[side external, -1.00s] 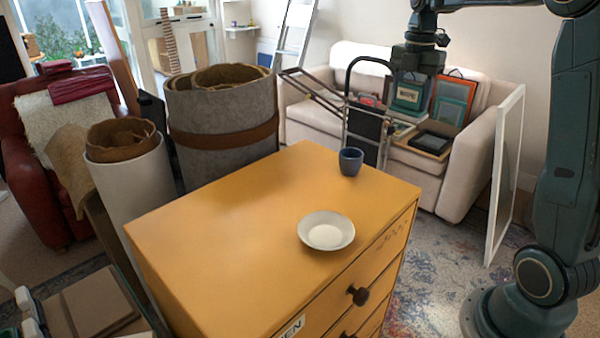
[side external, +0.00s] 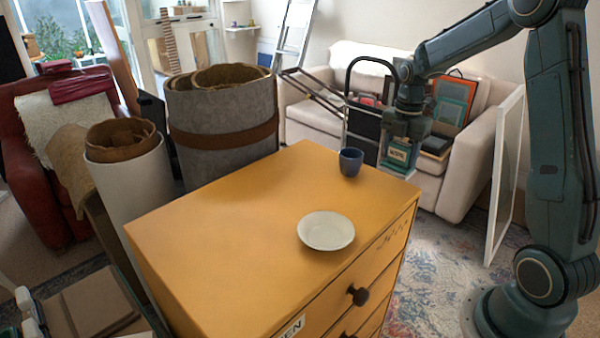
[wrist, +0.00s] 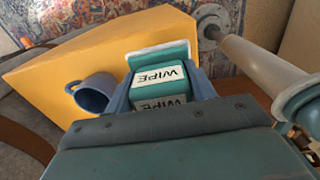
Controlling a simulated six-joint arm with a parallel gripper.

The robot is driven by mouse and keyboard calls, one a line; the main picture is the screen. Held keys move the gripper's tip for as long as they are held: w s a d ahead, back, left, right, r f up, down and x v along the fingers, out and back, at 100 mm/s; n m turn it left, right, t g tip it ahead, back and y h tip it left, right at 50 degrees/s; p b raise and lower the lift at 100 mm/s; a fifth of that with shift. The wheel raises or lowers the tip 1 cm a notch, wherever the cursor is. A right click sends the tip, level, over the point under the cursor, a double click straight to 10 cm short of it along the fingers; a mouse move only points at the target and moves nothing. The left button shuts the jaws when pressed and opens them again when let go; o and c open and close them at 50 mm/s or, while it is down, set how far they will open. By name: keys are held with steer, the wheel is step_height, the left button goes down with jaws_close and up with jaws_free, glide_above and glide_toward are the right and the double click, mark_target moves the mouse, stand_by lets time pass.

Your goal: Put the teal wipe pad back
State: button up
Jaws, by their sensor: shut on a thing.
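The teal wipe pad (side external: 398,155) is a block with a white label reading WIPE and a pale bottom layer. My gripper (side external: 402,140) points down and is shut on it. In the wrist view the wipe pad (wrist: 160,84) sits between the two blue fingers, with its pale layer at the far end. In the side view the pad appears just right of the blue cup, near the back right corner of the yellow chest. I cannot tell its exact height or whether it is over the chest top.
The dark blue cup (side external: 350,162) stands on the yellow chest (side external: 220,220) near its back edge. A white plate (side external: 326,231) lies nearer its front right edge. The left part of the top is clear. Grey rolls (side external: 222,120) stand behind left; a sofa (side external: 455,165) with frames is behind.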

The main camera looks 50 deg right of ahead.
mark_target(398, 167)
steer(key=shift+f, duration=0.25)
steer(key=shift+f, duration=1.9)
steer(key=shift+f, duration=0.1)
steer(key=o, duration=1.2)
step_height(398, 167, up, 13)
steer(key=shift+r, duration=0.2)
steer(key=shift+s+r, duration=0.1)
steer(key=shift+r, duration=0.05)
